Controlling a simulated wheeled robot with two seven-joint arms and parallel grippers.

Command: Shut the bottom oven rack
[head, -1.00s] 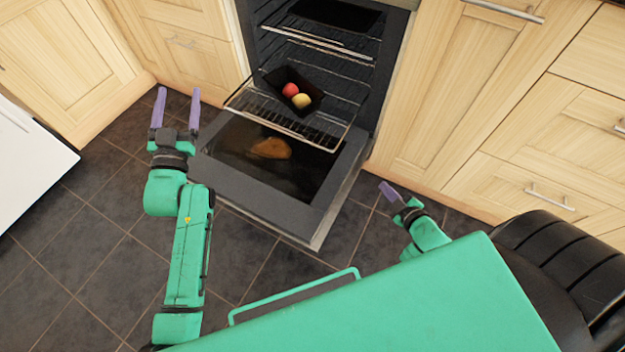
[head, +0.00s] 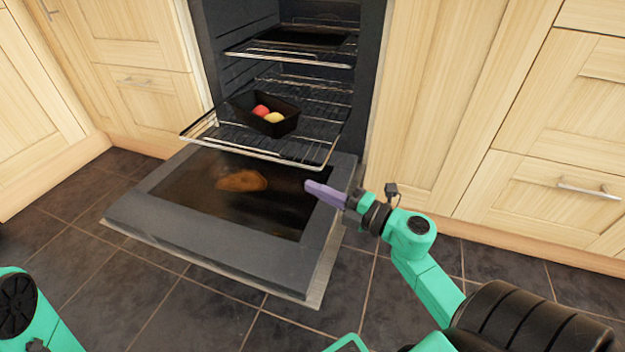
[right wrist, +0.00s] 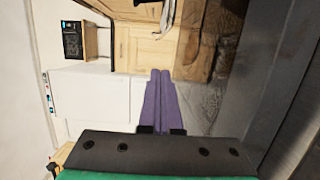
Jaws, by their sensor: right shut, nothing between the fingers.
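The bottom oven rack (head: 215,140) is pulled out of the open oven over the lowered oven door (head: 180,225). A black tin (head: 284,126) with a red and a yellow fruit sits on the rack. My right gripper (head: 312,188) is shut and empty, its purple fingers pointing left over the right side of the door, just in front of and below the rack's front right corner. It appears apart from the rack. In the right wrist view its fingers (right wrist: 160,98) lie together. My left gripper is out of view; only part of the left arm shows at lower left.
An upper rack (head: 290,58) with a dark tray is inside the oven. A brown food-like item (head: 242,181) shows on the door. Wooden cabinets (head: 470,100) flank the oven. The dark tiled floor (head: 200,310) in front is clear.

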